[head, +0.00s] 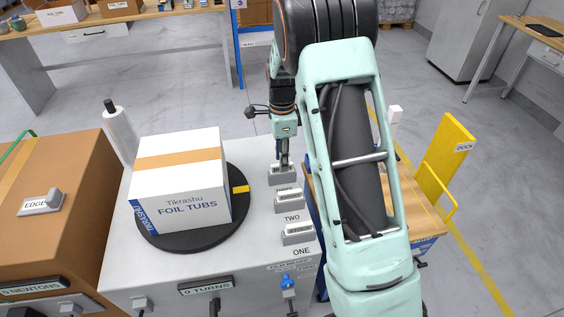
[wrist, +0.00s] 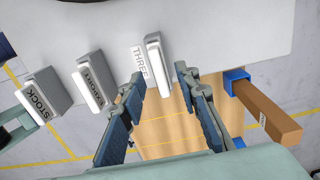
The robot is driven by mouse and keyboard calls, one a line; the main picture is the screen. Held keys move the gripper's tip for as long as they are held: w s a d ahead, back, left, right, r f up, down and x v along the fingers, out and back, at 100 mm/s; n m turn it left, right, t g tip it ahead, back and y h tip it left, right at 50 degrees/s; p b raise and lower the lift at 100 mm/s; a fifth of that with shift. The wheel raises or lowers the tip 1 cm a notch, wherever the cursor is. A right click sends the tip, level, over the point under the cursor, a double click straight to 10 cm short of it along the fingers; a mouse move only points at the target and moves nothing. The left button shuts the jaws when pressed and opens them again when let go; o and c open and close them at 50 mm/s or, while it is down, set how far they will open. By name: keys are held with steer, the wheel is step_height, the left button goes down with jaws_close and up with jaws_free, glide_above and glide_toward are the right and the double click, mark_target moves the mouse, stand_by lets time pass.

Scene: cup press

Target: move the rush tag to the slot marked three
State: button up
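My gripper (wrist: 160,77) points down at the slot-three place. Its two blue fingers are apart, one on each side of a grey-and-white upright block (wrist: 157,62) beside the THREE label (wrist: 139,62). A gap shows on both sides of the block. No word on this block is readable, so I cannot tell whether it is the rush tag. In the head view, my gripper (head: 284,165) hides part of this block. A tag reading STOCK (wrist: 46,95) stands at slot one, and one that seems to read EXPORT (wrist: 93,80) stands at slot two.
A brown carton (head: 75,165) stands further left. A wooden-topped cart (head: 425,215) with a yellow panel (head: 445,160) is close on the right.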

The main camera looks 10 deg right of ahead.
step_height(320, 180, up, 10)
stand_by(0.3)
stand_by(0.7)
